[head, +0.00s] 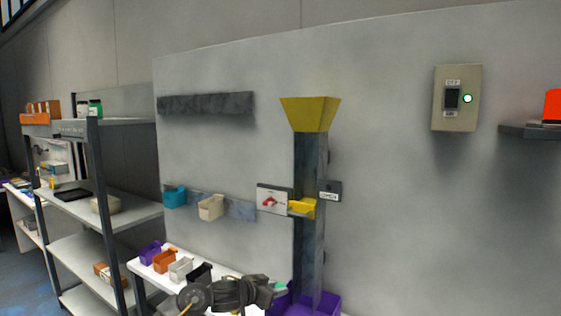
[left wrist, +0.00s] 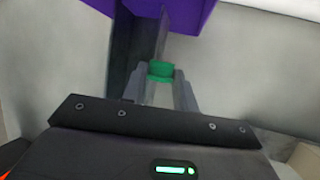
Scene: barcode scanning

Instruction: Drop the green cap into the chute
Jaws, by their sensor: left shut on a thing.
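The green cap (left wrist: 161,70) sits between the fingertips of my left gripper (left wrist: 160,84) in the left wrist view, and the gripper is shut on it. In the head view the left gripper (head: 278,291) is low at the bottom centre, with a bit of green (head: 281,287) at its tip. The chute is a dark upright column (head: 310,170) on the wall with a yellow funnel (head: 310,113) on top. The funnel is well above the gripper. A purple bin (head: 327,301) stands at the column's foot, partly cut off by the frame. My right gripper is not in view.
A red-handled switch panel (head: 272,199) and a small yellow spout (head: 303,208) are at the column's middle. Small coloured bins (head: 165,261) stand on a white table at lower left. Shelves (head: 104,207) stand at left. A switch box (head: 457,98) hangs at right.

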